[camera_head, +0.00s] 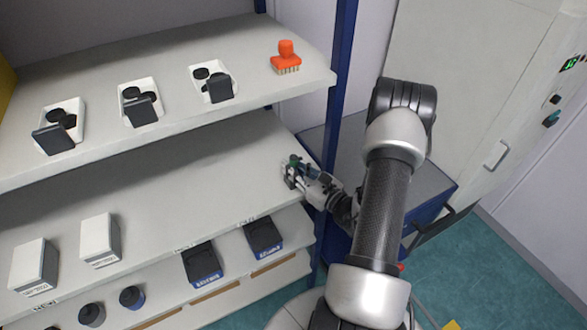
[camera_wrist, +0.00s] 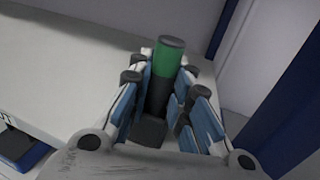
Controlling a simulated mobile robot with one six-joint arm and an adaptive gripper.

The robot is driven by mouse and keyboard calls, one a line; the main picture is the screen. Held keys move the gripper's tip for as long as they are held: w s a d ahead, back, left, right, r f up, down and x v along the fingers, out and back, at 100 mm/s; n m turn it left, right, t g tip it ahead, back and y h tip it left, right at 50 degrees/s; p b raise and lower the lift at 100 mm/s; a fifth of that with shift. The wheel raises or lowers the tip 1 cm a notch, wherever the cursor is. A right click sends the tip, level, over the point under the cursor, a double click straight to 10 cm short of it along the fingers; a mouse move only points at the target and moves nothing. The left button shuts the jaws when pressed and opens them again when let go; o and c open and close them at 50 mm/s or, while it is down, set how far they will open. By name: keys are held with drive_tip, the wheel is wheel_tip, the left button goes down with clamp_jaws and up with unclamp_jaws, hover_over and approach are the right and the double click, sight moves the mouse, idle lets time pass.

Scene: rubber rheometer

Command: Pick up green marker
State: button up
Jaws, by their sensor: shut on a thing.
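The green marker (camera_wrist: 167,66) has a green band, a dark grey cap end and a dark lower body. In the wrist view it stands between the fingers of my gripper (camera_wrist: 165,100), which are closed on it from both sides. In the head view my gripper (camera_head: 295,172) is at the right end of the middle shelf, near the blue post. Only a small green spot of the marker (camera_head: 294,159) shows there. The fingers hide much of the marker, and I cannot tell whether its base touches the shelf.
White boxes (camera_head: 100,240) and black-and-blue boxes (camera_head: 201,262) stand lower. A blue post (camera_head: 341,75) is close on the right.

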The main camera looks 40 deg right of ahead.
clamp_jaws()
wheel_tip(320, 180, up, 20)
drive_tip(key=p, duration=0.5)
idle(0.4)
